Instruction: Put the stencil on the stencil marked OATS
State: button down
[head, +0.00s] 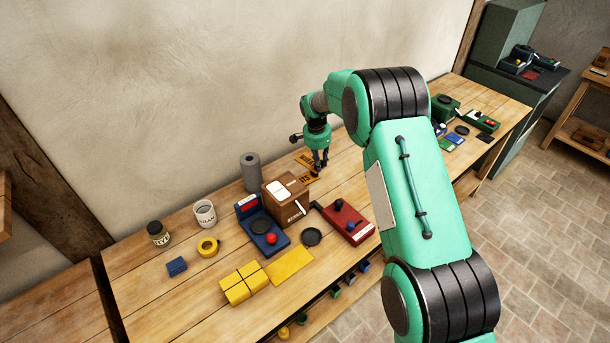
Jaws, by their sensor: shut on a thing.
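My gripper (319,168) is pointing down over the far side of the bench, just behind the brown wooden box. Orange-brown stencil plates with dark cut marks lie at its fingertips; one stencil (306,159) shows to the left of the fingers. My gripper is shut on a stencil, whose outline is partly hidden by the fingers. Another piece of orange-brown plate (301,174) shows just in front, close to the box. The lettering is too small to read, so I cannot tell which one says OATS, nor whether the plates touch.
The brown box (287,200) and grey roll (251,172) stand close to my gripper. Green devices (482,120) stand at the far end.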

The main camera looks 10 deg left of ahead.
aim_at(312, 169)
jog(key=shift+a+r+m, duration=0.15)
jog(key=shift+a+m, duration=0.55)
jog(key=shift+a, duration=0.65)
jog(key=shift+f, duration=3.15)
jog(key=shift+f, duration=0.15)
jog(key=shift+f, duration=1.75)
jog(key=shift+b, duration=0.3)
jog(key=c, duration=1.6)
grip_release()
jog(key=shift+f, duration=0.15)
jog(key=shift+o, duration=0.2)
